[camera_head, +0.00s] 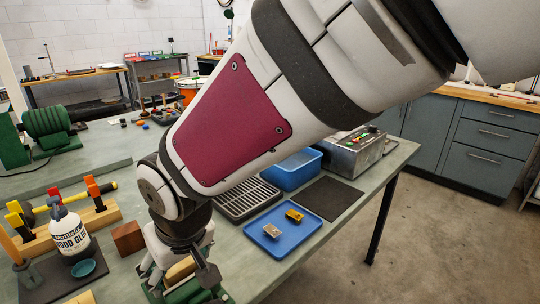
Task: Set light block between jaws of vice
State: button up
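My gripper (180,272) points down at the bottom of the picture, over the near part of the bench. A light tan block (181,269) is between its fingers, which appear shut on it. The green vice (190,296) is directly below and partly behind the fingers. Its jaws are mostly hidden by my gripper and the lower picture edge, so I cannot tell whether the block is between them or above them.
A blue tray (303,234) with a tan piece (271,231) and a yellow piece (294,215) lies to the right. A brown block (128,238), a glue bottle (68,229) and a tool rack (70,232) stand to the left. My arm hides much of the bench.

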jog(key=shift+r, duration=0.1)
jog(key=shift+r+p, duration=0.5)
jog(key=p+v, duration=0.2)
jog(key=v, duration=0.9)
jog(key=w+d+r+m+h, duration=0.1)
jog(key=d+r+m, duration=0.1)
jog(key=d, duration=0.6)
jog(key=s+d+m+h, duration=0.1)
jog(key=d+m, duration=0.2)
jog(key=d, duration=0.9)
jog(key=s+d+f+m, duration=0.1)
jog(key=s+d+m, duration=0.1)
jog(key=s+d, duration=0.4)
jog(key=s+d+f+m+h, duration=0.1)
jog(key=s+d+f+m, duration=0.1)
jog(key=s+d, duration=0.4)
jog(key=d+m, duration=0.1)
jog(key=d, duration=0.1)
jog(key=shift+d+f+g, duration=0.3)
jog(key=shift+r, duration=0.1)
